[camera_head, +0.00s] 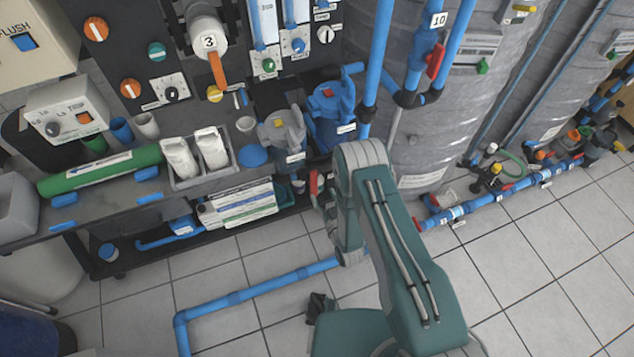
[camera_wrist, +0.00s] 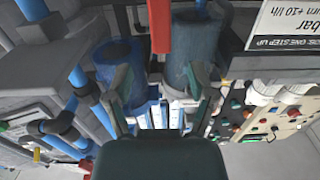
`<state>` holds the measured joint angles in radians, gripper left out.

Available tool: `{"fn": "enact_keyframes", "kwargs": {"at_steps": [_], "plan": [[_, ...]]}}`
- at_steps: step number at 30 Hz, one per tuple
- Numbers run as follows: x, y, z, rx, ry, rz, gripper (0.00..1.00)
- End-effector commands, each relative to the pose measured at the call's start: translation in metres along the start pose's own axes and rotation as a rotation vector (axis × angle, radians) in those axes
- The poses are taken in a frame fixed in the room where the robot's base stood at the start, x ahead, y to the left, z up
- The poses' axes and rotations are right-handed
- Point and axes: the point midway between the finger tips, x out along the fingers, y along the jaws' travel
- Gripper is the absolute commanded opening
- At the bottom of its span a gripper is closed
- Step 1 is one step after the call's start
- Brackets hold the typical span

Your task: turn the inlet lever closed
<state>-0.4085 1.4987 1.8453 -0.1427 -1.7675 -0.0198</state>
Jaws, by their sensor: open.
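A red lever (camera_wrist: 160,25) shows at the top middle of the wrist view, cut off by the frame edge. A small red handle (camera_head: 314,183) shows low beside the pumps in the head view, partly hidden by my arm; I cannot tell for sure that it is the same lever. My gripper (camera_wrist: 160,88) has its two fingers spread wide with nothing between them. The red lever is beyond the fingertips, roughly in line with the gap, and apart from them.
Two blue-grey pumps (camera_head: 283,132) (camera_head: 331,112) stand behind the lever area. Another red lever (camera_head: 435,60) is on the pipe near label 10. A blue floor pipe (camera_head: 255,288) runs before the rack. Grey tanks (camera_head: 425,150) stand right. The tiled floor at front left is mostly clear.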

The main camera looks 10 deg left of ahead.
Motion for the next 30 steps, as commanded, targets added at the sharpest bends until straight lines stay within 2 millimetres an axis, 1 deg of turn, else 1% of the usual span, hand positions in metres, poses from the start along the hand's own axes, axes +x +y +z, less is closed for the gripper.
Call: {"fn": "enact_keyframes", "kwargs": {"at_steps": [1,3,6,9,30], "plan": [[-0.01,0.0,0.001,0.001,-0.004,0.001,0.71],[-0.02,0.0,0.002,0.001,-0.004,0.0,0.71],[-0.031,0.0,0.001,0.0,-0.003,0.0,0.71],[-0.035,0.0,0.001,0.0,-0.001,0.0,0.71],[-0.036,0.0,0.001,0.001,-0.001,0.0,0.71]]}}
